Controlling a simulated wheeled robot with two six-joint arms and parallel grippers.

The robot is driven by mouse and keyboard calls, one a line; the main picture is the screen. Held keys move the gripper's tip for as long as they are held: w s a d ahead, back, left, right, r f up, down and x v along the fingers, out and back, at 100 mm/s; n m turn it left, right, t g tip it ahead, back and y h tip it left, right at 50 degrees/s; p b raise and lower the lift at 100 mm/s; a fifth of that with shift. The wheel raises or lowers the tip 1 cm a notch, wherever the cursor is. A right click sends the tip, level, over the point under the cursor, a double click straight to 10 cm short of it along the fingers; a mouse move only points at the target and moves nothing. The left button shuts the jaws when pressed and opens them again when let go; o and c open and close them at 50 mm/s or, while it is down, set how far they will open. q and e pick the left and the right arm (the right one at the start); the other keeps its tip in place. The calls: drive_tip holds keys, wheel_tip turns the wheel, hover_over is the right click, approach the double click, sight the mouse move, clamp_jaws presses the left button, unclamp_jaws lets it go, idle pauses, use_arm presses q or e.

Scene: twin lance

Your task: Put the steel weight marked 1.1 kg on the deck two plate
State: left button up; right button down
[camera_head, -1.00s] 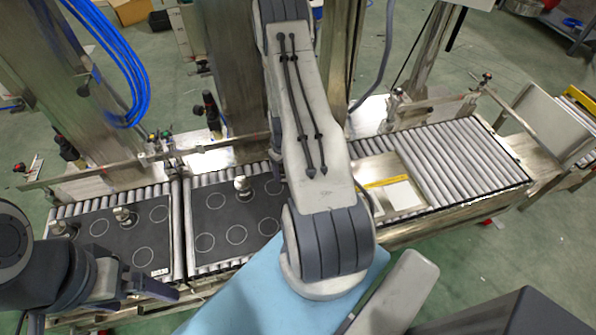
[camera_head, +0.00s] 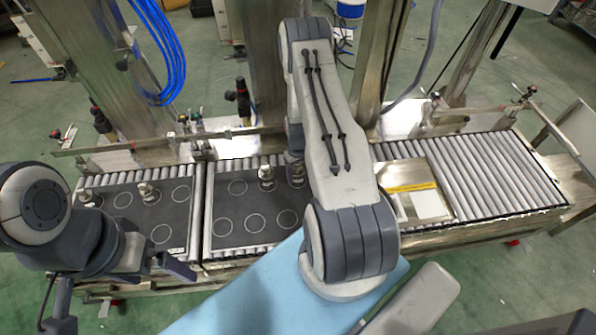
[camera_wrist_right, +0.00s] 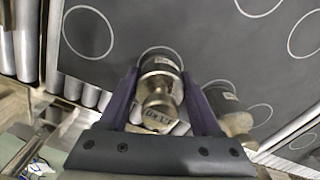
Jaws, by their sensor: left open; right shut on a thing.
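My right gripper (camera_wrist_right: 162,82) is shut on a steel weight (camera_wrist_right: 157,92), one finger on each side. Its top carries a small upside-down marking that seems to read 1.1 kg. It is over or on the dark right-hand plate (camera_head: 238,228), near a printed circle; I cannot tell whether it touches the plate. In the head view this weight (camera_head: 297,177) is partly hidden by my right arm. A second weight (camera_head: 267,178) stands beside it and shows in the wrist view (camera_wrist_right: 228,106). My left gripper (camera_head: 155,262) is open and empty near the left plate's front edge.
The left plate (camera_head: 125,225) holds two weights (camera_head: 149,193) (camera_head: 90,198) near its back. Several printed circles on both plates are bare. Rollers (camera_head: 490,175) lie to the right, beyond a pale square pad (camera_head: 427,204). Steel posts and a rail stand behind.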

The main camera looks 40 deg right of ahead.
drive_tip(key=c, duration=0.5)
unclamp_jaws()
drive_tip(key=shift+f, duration=0.1)
drive_tip(key=o, duration=0.4)
wheel_tip(320, 180, up, 12)
drive_tip(key=p, duration=0.2)
drive_tip(key=shift+p, duration=0.3)
